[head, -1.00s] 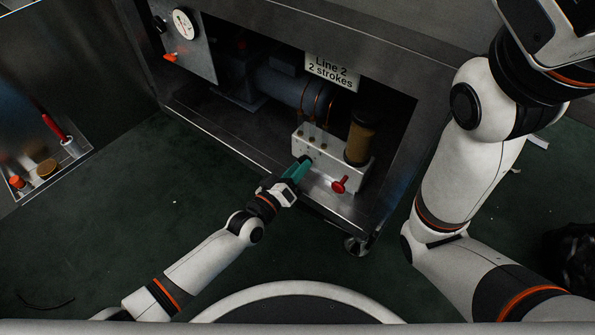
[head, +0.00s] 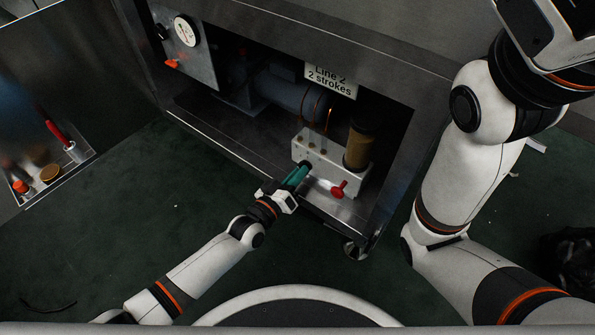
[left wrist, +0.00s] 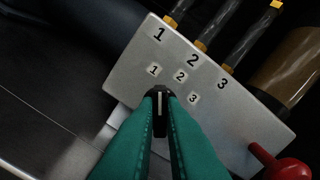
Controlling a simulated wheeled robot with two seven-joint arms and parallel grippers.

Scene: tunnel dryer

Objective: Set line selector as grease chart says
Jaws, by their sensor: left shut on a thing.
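The grease chart (head: 330,80) hangs at the top of the open cabinet and reads "Line 2, 2 strokes". Below it sits a pale metal pump block (head: 338,179), which also shows in the left wrist view (left wrist: 125,82) with numbers 1, 2 and 3 in a large row and a small set. My left gripper (head: 303,167) has teal fingers, shut on the black line selector (left wrist: 160,97) on the block's front. The selector's white mark points up in the wrist picture, around small 1 and 2; the fingers hide its lower part. My right gripper is out of view.
A red knob (head: 338,190) sticks out of the block right of my left gripper. A brown grease cylinder (head: 358,148) stands on the block. A gauge panel (head: 186,48) is at the cabinet's left. The cabinet's bottom edge and side frame surround the opening.

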